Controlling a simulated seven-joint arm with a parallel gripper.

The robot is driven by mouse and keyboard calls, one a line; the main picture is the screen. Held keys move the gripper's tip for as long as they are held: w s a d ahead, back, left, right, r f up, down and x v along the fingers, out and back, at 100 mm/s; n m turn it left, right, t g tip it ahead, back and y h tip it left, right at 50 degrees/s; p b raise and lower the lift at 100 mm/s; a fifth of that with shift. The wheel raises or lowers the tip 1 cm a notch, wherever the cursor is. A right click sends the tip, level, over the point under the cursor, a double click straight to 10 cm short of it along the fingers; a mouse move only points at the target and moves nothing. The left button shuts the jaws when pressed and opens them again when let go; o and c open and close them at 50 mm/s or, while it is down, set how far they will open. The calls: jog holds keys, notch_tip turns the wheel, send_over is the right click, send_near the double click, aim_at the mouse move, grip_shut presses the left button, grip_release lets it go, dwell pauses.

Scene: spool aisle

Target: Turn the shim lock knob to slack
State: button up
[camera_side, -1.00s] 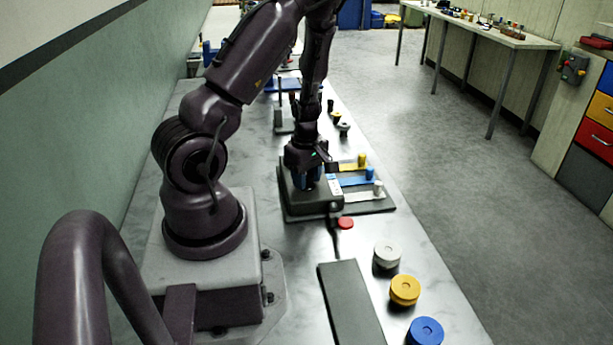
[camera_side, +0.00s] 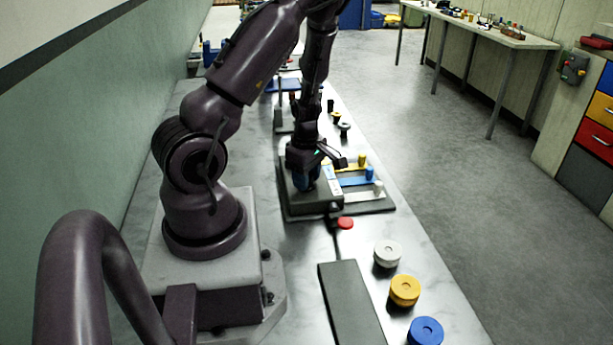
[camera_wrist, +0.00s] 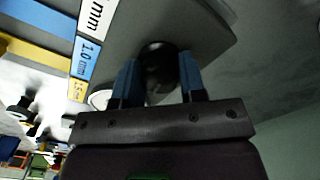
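The shim lock knob (camera_wrist: 158,62) is dark and round, seen in the wrist view between the two blue fingers of my gripper (camera_wrist: 159,78). The fingers press on either side of it. In the side view my gripper (camera_side: 307,180) points down onto the dark grey lock block (camera_side: 318,205), and its fingers hide the knob there. Any mark for slack on the block is not readable.
A red button-like piece (camera_side: 345,223) on a dark lever is just in front of the block. White (camera_side: 387,252), yellow (camera_side: 404,290) and blue (camera_side: 425,331) round pieces stand along the bench's right edge beside a long dark plate (camera_side: 350,305).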

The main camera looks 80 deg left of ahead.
jog(key=o, duration=0.4)
jog(key=shift+r, duration=0.1)
notch_tip(320, 180, up, 13)
jog(key=shift+f, duration=0.1)
dwell(0.7)
